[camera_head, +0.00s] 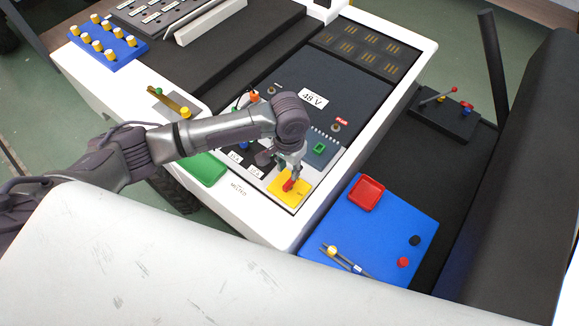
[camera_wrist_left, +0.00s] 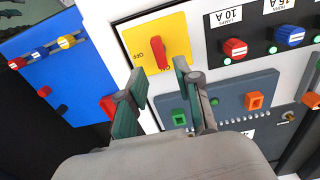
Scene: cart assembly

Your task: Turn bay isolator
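The bay isolator is a red handle (camera_head: 288,186) on a yellow plate (camera_head: 275,188), at the near end of the cart's dark panel. In the left wrist view the red handle (camera_wrist_left: 160,52) stands roughly upright in the picture on the yellow plate (camera_wrist_left: 178,24), with "OFF" printed to its left. My left gripper (camera_head: 290,173) is over the plate, right at the handle. In the left wrist view its two fingers (camera_wrist_left: 159,70) are apart, with the handle between and just beyond their tips; contact cannot be told. My right gripper is in neither view.
Red and blue knobs (camera_wrist_left: 235,48) sit beside the plate. A blue block with yellow-topped pegs (camera_head: 107,45) is at the back left. A green tray (camera_head: 205,168) lies left.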

